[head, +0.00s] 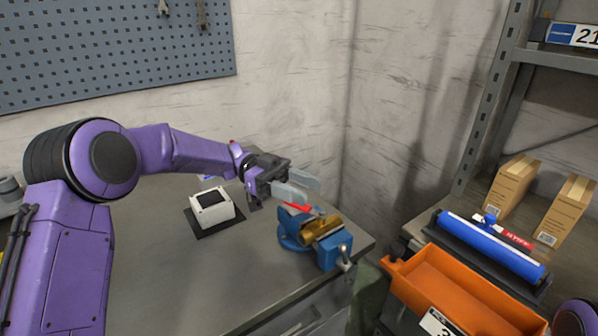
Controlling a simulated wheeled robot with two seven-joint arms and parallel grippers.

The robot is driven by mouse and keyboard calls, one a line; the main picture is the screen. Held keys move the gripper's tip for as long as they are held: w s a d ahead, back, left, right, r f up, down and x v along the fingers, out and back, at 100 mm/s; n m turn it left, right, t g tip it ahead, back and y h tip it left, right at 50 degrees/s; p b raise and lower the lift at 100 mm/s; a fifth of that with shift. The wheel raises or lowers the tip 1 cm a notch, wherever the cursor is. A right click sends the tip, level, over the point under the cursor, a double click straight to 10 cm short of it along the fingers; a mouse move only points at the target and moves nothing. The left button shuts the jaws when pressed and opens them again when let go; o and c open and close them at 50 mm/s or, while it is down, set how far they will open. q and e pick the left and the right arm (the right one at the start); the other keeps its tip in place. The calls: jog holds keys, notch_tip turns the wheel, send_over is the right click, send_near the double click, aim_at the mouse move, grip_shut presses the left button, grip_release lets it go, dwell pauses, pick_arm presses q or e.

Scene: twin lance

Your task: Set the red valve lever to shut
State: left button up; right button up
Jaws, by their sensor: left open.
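The red valve lever (298,207) shows as a short red piece just below my left gripper's fingers, partly hidden by them. The brass valve body (317,231) sits in a blue vise (293,237) near the right corner of the workbench. My left gripper (309,190) is open, its pale fingers pointing right and reaching over the lever's area. I cannot tell whether a finger touches the lever. The lever's exact angle is hard to tell. My right gripper is out of view; only a purple part of my right arm shows at the lower right edge.
A white box-shaped device (212,208) stands on a dark mat on the workbench (160,260), left of the vise. An orange bin (455,290), a blue roll (492,245) and cardboard boxes (511,185) are to the right. A wall rises behind the bench.

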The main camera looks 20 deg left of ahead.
pick_arm(q)
jog(key=s+d+r+p, duration=0.3)
jog(key=s+r+p, duration=0.2)
jog(key=s, duration=0.4)
jog(key=shift+s+d+r+p, duration=0.25)
jog(key=shift+s+p, duration=0.15)
jog(key=shift+p, duration=0.1)
